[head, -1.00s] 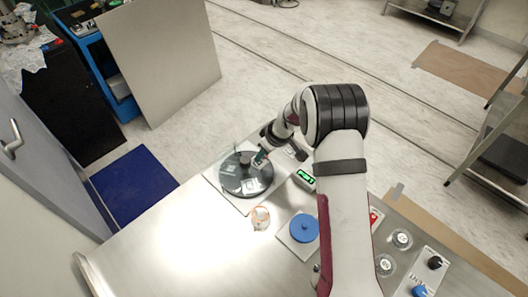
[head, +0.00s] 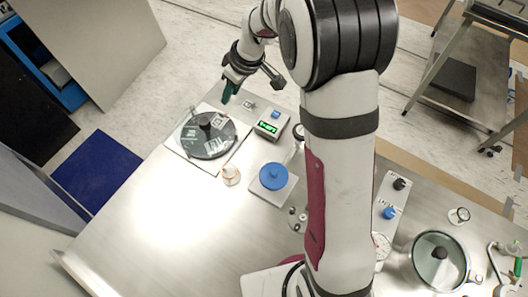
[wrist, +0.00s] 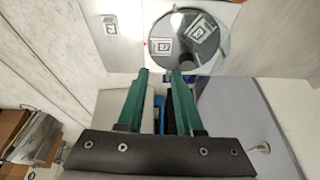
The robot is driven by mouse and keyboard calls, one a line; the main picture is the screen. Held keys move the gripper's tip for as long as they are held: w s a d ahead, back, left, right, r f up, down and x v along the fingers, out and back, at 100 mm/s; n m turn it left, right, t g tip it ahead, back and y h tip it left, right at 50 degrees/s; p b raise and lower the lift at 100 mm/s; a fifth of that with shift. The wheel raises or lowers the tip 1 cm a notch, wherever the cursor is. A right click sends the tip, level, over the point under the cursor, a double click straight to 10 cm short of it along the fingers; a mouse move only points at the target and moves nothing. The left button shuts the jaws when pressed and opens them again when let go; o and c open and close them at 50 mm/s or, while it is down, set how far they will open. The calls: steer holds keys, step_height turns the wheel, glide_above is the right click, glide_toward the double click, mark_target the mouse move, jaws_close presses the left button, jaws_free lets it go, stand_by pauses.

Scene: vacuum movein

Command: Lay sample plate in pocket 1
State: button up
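A dark round disc (head: 186,143) with a black central knob (head: 205,121) sits on a pale square base (head: 171,152). In the wrist view the disc (wrist: 187,18) carries two light square pieces with dark markings, one on the left (wrist: 162,46) and one on the right (wrist: 201,27). I cannot tell which is the sample plate, or whether either is a pocket marking. My gripper (head: 228,92) has green fingers and is above and beyond the disc's far edge. In the wrist view its fingertips (wrist: 160,74) are apart with nothing visible between them.
A small marked square (head: 249,104) lies on the bench beside the base. A box with a green display (head: 267,127), a blue round lid (head: 273,176) and a small round container (head: 231,175) stand nearby. The bench's front left (head: 150,215) is clear.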

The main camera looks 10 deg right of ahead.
steer(key=s+r+m+g, duration=0.1)
steer(key=s+r+m, duration=0.5)
steer(key=s, duration=0.7)
steer(key=s+d+m+g+h, duration=0.1)
steer(key=s+m, duration=0.7)
steer(key=s, duration=1.2)
steer(key=shift+s+d+r+g, duration=0.15)
steer(key=shift+d+r+g, duration=0.35)
steer(key=shift+d, duration=0.45)
steer(key=shift+f, duration=0.1)
